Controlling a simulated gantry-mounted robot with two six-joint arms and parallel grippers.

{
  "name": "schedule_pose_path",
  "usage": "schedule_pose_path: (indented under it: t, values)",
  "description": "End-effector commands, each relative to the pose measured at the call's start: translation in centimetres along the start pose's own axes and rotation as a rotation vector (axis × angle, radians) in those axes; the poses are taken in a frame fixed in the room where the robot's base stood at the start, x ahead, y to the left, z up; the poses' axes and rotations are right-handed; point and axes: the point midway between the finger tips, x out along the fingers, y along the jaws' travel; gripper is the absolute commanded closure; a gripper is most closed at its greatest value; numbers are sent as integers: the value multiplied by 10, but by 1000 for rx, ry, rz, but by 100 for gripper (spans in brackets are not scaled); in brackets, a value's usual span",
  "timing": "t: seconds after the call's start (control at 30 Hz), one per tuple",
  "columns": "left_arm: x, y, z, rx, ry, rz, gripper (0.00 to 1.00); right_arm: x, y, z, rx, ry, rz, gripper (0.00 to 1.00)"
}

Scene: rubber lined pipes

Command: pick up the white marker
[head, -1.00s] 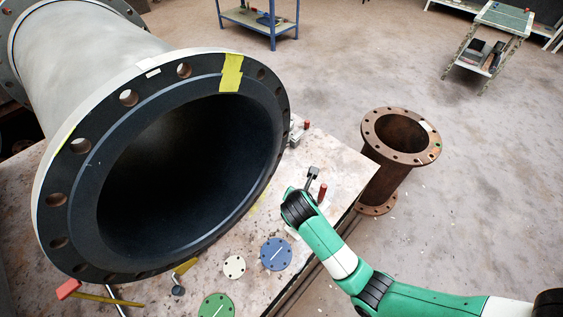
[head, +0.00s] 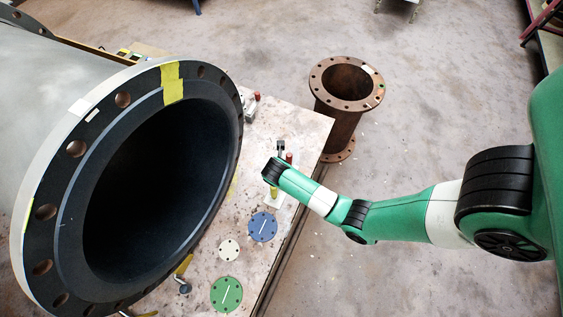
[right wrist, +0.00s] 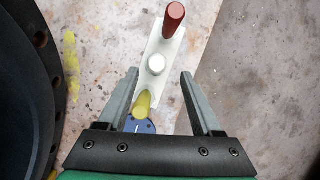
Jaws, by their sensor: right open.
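A white marker (right wrist: 156,64) stands upright in a pale holder (right wrist: 172,47), between a red marker (right wrist: 174,16) and a yellow marker (right wrist: 143,104). I look almost straight down on it in the right wrist view. My right gripper (right wrist: 158,73) is open and empty, its two grey fingers apart on either side of the white and yellow markers. In the head view my right arm covers the white marker. There the red marker (head: 289,158) and part of the yellow marker (head: 274,193) show beside the arm. My left gripper is not in view.
A large black-lined flanged pipe (head: 62,220) fills the left, close to the holder. Blue (head: 262,227), white (head: 229,250) and green (head: 226,294) discs lie flat on the worktable (head: 300,118). A rusty flanged pipe (head: 340,125) stands on the floor beyond the table edge.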

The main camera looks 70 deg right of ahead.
Motion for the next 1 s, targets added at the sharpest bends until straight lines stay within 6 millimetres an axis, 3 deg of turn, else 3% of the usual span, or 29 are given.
schedule_pose_path:
  t: [0.17,0.47,0.73,1.0]
  values:
    - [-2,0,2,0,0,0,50,6,0,0,1,0,0,34]
    - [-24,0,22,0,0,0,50,52,4,1,1,0,0,34]
    - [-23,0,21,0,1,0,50,55,4,2,0,0,1,34]
    - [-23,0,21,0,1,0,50,54,4,2,0,0,1,80]
